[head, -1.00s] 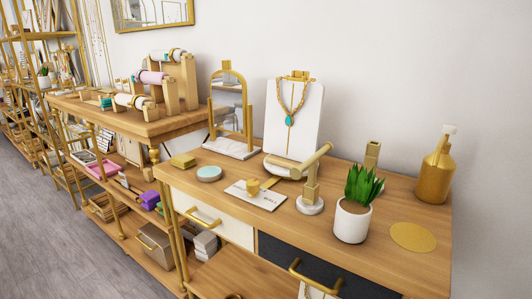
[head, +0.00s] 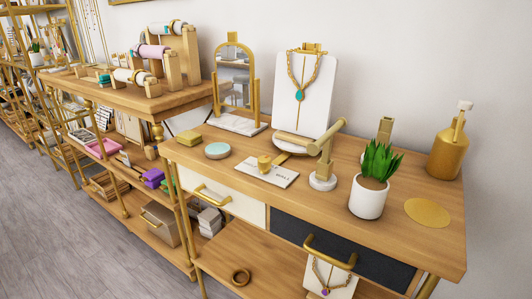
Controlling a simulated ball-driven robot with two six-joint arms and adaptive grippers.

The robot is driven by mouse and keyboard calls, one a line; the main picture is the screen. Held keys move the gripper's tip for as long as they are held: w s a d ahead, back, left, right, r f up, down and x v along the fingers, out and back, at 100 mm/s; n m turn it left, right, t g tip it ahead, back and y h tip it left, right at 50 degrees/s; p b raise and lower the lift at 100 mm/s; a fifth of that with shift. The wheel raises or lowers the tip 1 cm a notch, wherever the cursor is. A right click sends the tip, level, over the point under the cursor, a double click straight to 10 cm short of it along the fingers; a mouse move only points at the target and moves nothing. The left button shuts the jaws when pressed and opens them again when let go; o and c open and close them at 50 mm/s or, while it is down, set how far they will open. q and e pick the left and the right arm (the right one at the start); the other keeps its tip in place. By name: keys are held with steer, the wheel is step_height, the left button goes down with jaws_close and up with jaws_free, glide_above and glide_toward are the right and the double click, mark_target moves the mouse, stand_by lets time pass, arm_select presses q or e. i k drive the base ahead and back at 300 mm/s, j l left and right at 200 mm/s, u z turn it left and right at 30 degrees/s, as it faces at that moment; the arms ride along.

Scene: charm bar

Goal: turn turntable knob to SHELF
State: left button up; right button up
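A small gold knob (head: 264,162) sits on a flat white plate (head: 284,178) on the wooden counter. The plate carries small dark lettering that is too small to read surely, so I cannot tell which mark the knob points at. Behind it stands a white necklace display (head: 310,95) with a gold chain and turquoise pendant (head: 299,95). Neither of my grippers is in view.
A gold T-stand (head: 325,160) stands close right of the plate, then a potted plant (head: 371,180) and a gold bottle (head: 447,150). A pale green dish (head: 217,150) and arched mirror (head: 236,80) lie left. Drawer handles (head: 328,252) jut from the counter's front.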

mark_target(264, 162)
steer(key=j, duration=0.5)
steer(key=i+j, duration=0.15)
steer(key=j, duration=0.8)
steer(key=i+j, duration=0.15)
steer(key=j, duration=0.35)
steer(key=u, duration=0.05)
